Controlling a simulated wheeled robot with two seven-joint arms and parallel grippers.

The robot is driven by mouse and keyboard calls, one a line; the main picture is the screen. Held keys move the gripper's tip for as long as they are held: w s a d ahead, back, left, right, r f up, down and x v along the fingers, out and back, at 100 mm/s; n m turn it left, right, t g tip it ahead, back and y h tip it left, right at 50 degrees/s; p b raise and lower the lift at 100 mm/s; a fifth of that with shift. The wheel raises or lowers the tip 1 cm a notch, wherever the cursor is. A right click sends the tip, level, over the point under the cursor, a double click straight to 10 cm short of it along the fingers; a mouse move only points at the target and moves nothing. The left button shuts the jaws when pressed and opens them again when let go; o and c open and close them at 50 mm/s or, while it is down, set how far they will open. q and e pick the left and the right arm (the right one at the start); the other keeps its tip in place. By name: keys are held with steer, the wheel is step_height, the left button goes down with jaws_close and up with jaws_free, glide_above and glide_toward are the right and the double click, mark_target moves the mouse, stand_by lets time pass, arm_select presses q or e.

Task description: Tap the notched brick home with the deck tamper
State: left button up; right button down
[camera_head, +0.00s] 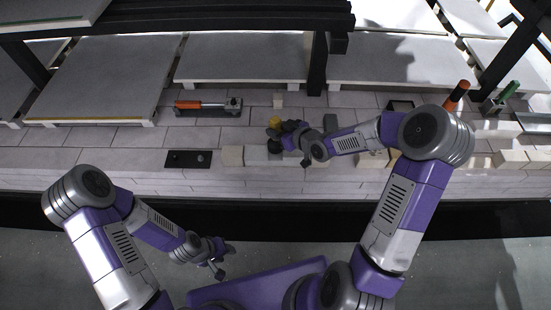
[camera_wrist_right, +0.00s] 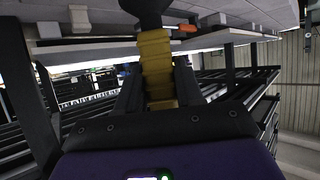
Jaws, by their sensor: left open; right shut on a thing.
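My right gripper (camera_head: 286,137) is shut on the yellow handle of the deck tamper (camera_head: 277,127), at the front of the brick deck. In the right wrist view the tamper's ribbed yellow handle (camera_wrist_right: 157,68) stands between the fingers, with a dark end piece beyond it. Pale bricks (camera_head: 258,155) line the deck's front edge just below the right gripper. The tamper and gripper partly cover that row, and I cannot tell which brick is notched or whether the tamper touches one. My left gripper (camera_head: 218,264) is open and empty, low in front of the deck.
An orange-handled tool (camera_head: 203,105) lies on the deck at left. A black plate with holes (camera_head: 188,159) lies near the front edge. Orange (camera_head: 457,93) and green (camera_head: 507,91) handles stand at right. Dark posts and beams rise behind.

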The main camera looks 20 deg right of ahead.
step_height(320, 180, down, 2)
steer(key=shift+f, duration=0.2)
steer(key=shift+r+p, duration=1.9)
steer(key=shift+r, duration=0.7)
arm_select(q)
step_height(320, 180, up, 2)
steer(key=shift+r, duration=0.25)
arm_select(e)
steer(key=c, duration=1.3)
jaws_free()
jaws_close()
